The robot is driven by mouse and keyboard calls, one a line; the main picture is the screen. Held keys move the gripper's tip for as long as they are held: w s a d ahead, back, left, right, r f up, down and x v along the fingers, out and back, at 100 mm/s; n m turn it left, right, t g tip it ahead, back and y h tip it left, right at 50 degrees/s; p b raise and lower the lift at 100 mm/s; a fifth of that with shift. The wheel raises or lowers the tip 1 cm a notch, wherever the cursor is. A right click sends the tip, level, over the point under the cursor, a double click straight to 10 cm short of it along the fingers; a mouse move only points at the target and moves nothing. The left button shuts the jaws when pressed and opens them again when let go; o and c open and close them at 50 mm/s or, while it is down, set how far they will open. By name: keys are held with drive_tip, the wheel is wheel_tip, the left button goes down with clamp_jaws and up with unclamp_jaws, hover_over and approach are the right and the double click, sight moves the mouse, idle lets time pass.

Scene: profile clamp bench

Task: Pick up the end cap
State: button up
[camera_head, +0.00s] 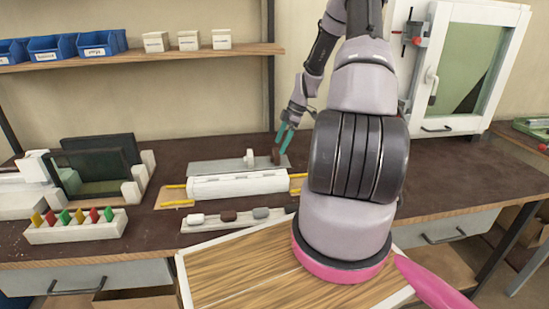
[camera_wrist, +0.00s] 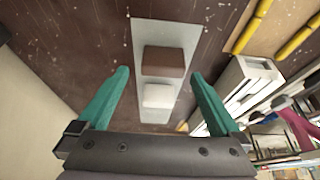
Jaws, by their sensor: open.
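In the head view my gripper (camera_head: 282,146), with teal fingers, is over the back of the bench at a grey plate (camera_head: 215,167). A small brown block (camera_head: 276,156) is at its fingertips and a white block (camera_head: 249,158) stands to the left; I cannot tell which is the end cap. In the wrist view my gripper (camera_wrist: 160,74) is open and empty. The brown block (camera_wrist: 163,62) and the white block (camera_wrist: 158,95) lie between the lines of its fingers, on the grey plate (camera_wrist: 155,32), apart from both fingers. Whether the fingers reach around them is unclear.
A white profile (camera_head: 238,184) lies in front of the plate, between yellow strips. A tray (camera_head: 240,227) before it holds white, brown and grey pieces. A rack of coloured pieces (camera_head: 76,233) and dark panels (camera_head: 98,165) stand left. The bench right of my arm is mostly clear.

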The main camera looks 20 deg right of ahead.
sight(277, 151)
drive_tip(key=shift+x, duration=2.75)
drive_tip(key=shift+s+a, duration=0.1)
drive_tip(key=shift+s, duration=0.1)
drive_tip(key=c, duration=1.2)
